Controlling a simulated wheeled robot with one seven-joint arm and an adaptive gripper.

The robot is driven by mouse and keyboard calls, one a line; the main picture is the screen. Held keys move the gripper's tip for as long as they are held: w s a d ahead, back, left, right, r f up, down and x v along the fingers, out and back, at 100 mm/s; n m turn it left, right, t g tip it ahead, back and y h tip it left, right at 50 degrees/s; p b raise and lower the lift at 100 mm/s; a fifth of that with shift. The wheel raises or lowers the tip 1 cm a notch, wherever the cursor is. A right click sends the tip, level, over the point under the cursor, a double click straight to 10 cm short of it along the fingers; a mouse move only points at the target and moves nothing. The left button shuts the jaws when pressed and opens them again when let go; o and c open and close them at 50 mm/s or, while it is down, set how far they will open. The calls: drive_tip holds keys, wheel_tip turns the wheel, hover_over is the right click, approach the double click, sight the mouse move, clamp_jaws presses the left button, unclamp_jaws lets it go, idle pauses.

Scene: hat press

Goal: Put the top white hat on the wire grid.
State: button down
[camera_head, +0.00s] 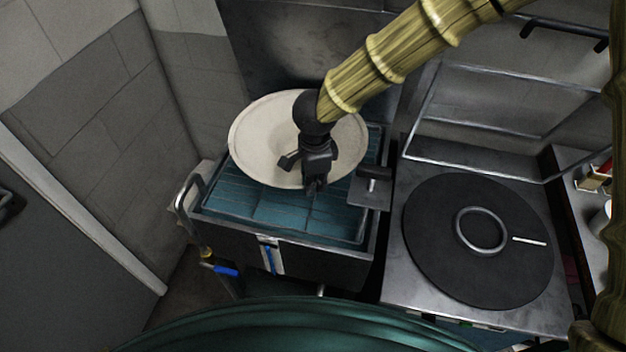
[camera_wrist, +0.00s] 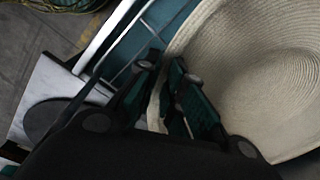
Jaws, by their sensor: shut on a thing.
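The white hat (camera_head: 262,135) shows in the head view as a pale round disc over the tub at the centre left. In the wrist view its woven, ringed surface (camera_wrist: 265,80) fills the right side. My gripper (camera_head: 313,186) is at the hat's near right edge. In the wrist view the gripper (camera_wrist: 163,78) is shut with the hat's brim between its fingers. A teal surface with thin grid lines (camera_head: 262,206) lies in the tub below the hat. I cannot tell whether the hat touches it. The hat hides the far part of that grid.
The metal tub (camera_head: 320,256) has a raised rim and a handle at left. To the right, a black round plate (camera_head: 440,260) with a metal ring lies on a steel counter (camera_head: 405,288). A metal frame (camera_head: 475,170) stands behind it. A wall is close at left.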

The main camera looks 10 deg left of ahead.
drive_tip(key=shift+f, duration=0.1)
drive_tip(key=c, duration=2)
unclamp_jaws()
drive_tip(key=shift+f, duration=0.1)
drive_tip(key=o, duration=0.5)
drive_tip(key=shift+c, duration=0.2)
wheel_tip(320, 180, up, 12)
drive_tip(key=b, duration=0.2)
drive_tip(key=shift+s+r, duration=0.2)
drive_tip(key=shift+d, duration=0.1)
